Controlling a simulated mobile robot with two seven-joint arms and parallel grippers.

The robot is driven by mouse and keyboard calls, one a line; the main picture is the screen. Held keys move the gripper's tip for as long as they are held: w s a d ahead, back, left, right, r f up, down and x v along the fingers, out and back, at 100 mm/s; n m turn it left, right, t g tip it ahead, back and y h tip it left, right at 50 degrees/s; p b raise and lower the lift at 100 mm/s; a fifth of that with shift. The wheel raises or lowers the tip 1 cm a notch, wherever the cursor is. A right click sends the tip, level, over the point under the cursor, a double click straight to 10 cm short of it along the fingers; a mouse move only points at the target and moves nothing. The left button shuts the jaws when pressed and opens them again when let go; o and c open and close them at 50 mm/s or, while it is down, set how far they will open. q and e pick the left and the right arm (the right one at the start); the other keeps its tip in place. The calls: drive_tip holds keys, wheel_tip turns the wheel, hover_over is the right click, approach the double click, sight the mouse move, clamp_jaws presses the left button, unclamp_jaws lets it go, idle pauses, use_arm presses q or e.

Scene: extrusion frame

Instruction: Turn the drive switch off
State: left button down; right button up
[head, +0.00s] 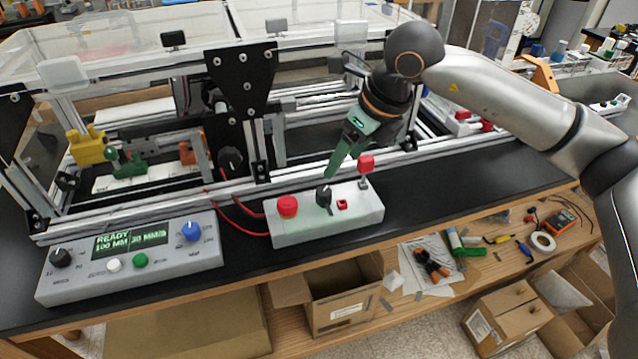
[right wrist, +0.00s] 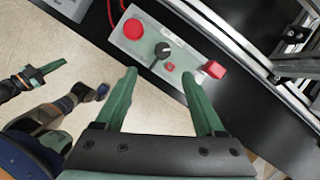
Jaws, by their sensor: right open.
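A light grey control box (head: 300,228) stands on the black bench top. It carries a black rotary switch (head: 323,196), between a red mushroom button (head: 288,206) and a small red square button (head: 342,204). I cannot read the switch's position. My right gripper (head: 332,172) points down just above the switch, its green fingers apart. In the right wrist view, the open fingers (right wrist: 159,74) have the switch (right wrist: 162,50) just beyond their tips, with nothing between them. My left gripper (right wrist: 45,75) seems to show at the left of that view; its jaw state is unclear.
A red block on a post (head: 365,166) rises at the box's right end, close to the right gripper. A console with knobs and a display (head: 130,262) sits to the left. The aluminium frame (head: 150,198) stands behind; red cables run to the box.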

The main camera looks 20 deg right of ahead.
sight(325, 191)
drive_tip(key=x, duration=0.4)
drive_tip(key=p+x, duration=0.1)
drive_tip(key=x, duration=0.3)
drive_tip(key=p+x, duration=0.1)
drive_tip(key=x, duration=0.3)
drive_tip(key=shift+w+d+f, duration=0.15)
drive_tip(key=shift+d, duration=0.15)
clamp_jaws()
